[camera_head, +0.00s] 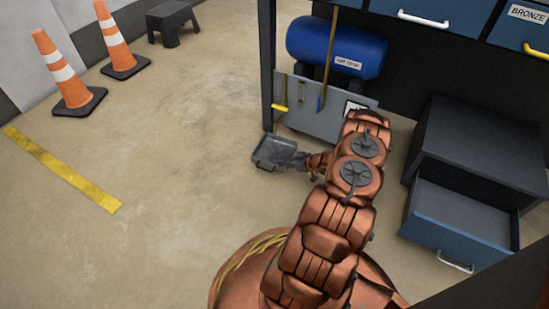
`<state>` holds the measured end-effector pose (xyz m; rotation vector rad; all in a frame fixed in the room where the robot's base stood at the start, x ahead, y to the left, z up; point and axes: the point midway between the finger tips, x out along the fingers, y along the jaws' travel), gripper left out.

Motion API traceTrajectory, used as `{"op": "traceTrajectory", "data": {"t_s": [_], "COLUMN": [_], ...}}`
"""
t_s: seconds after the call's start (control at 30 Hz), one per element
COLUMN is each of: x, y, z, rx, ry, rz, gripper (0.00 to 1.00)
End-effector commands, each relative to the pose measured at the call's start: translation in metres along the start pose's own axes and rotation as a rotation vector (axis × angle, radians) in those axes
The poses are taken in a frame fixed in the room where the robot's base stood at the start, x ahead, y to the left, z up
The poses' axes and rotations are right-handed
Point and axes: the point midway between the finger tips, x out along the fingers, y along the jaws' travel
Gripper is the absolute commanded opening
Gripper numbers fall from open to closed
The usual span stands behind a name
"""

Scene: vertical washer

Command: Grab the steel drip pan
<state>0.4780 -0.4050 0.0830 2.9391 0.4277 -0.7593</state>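The steel drip pan (271,150) looks like a small grey shallow tray with a raised rim. It is near the middle of the head view, low by the foot of the dark bench post. My copper-coloured arm reaches toward it from the lower right. My gripper (295,160) is at the pan's right side and overlaps its right edge in the picture. The fingers are small and dark against the pan. I cannot tell whether they touch it or are closed on it.
A grey panel (335,121) with hanging tools stands behind the pan, below a blue tank (337,47). An open blue drawer (460,222) juts out at right. Orange cones (66,72) and a black step stool (172,22) stand at upper left. The floor left of the pan is clear.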

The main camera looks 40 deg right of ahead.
Motion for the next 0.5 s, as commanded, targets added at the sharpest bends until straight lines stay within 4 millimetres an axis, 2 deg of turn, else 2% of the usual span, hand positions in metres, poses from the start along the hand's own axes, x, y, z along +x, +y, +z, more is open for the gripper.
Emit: {"op": "traceTrajectory", "data": {"t_s": [0.5], "x": [0.047], "y": [-0.005], "z": [0.003], "rx": [0.001], "ry": [0.006], "rz": [-0.007], "gripper": [0.19]}}
